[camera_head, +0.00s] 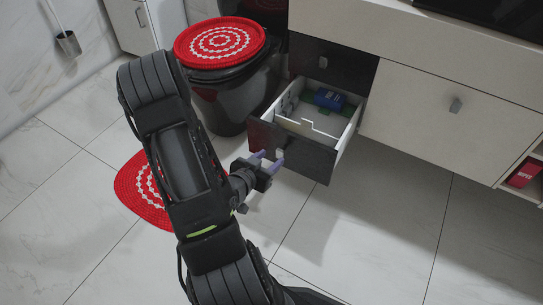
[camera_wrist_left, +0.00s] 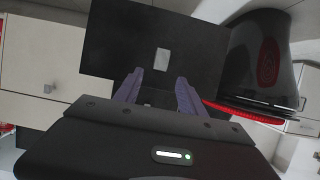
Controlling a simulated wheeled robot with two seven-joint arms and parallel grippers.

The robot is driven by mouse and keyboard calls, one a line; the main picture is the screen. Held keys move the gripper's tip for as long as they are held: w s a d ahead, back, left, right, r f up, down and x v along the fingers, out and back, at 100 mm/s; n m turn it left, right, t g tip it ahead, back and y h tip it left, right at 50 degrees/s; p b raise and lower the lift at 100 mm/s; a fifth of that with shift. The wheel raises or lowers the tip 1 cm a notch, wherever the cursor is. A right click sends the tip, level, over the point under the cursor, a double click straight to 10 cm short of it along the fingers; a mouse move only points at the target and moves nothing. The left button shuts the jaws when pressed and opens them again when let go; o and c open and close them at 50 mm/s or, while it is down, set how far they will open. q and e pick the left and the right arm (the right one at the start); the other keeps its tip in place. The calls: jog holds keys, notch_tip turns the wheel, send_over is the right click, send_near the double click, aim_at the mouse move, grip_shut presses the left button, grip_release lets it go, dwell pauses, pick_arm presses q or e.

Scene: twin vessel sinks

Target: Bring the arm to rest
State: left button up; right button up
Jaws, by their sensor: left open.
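My left arm (camera_head: 180,165) reaches up from the bottom of the head view and bends back down at the elbow. My left gripper (camera_head: 267,158) is open, with its purple fingers pointing at the dark front of a pulled-out drawer (camera_head: 305,155). In the left wrist view, the gripper (camera_wrist_left: 157,83) is empty and the drawer's small pale handle (camera_wrist_left: 162,59) shows beyond and between the fingertips. I cannot tell how wide the gap to the handle is. My right gripper is not in view.
The open drawer holds a blue box (camera_head: 330,98) and other small items. A red round mat (camera_head: 137,190) lies under my arm. The tiled floor at right is clear.

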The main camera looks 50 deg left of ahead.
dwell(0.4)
pick_arm(q)
jog(key=s+d+f+n+g+h, duration=0.35)
jog(key=d+f+g, duration=0.35)
jog(key=f, duration=0.5)
jog(key=s+d+f+m+g+h, duration=0.2)
jog(key=d+m, duration=0.1)
jog(key=d, duration=1.3)
jog(key=s+d+f+m+g+h, duration=0.2)
jog(key=d+f+h, duration=0.1)
jog(key=d, duration=1.4)
notch_tip(320, 180, up, 34)
jog(key=s+g+p, duration=0.1)
jog(key=s+p, duration=0.1)
jog(key=p, duration=3.1)
jog(key=shift+d+f, duration=0.15)
jog(key=shift+d, duration=0.3)
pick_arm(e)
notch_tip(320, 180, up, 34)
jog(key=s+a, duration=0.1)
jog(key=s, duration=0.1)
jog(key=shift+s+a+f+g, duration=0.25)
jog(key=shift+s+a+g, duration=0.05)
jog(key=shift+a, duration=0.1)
pick_arm(q)
jog(key=shift+m, duration=0.25)
jog(key=shift+c, duration=0.5)
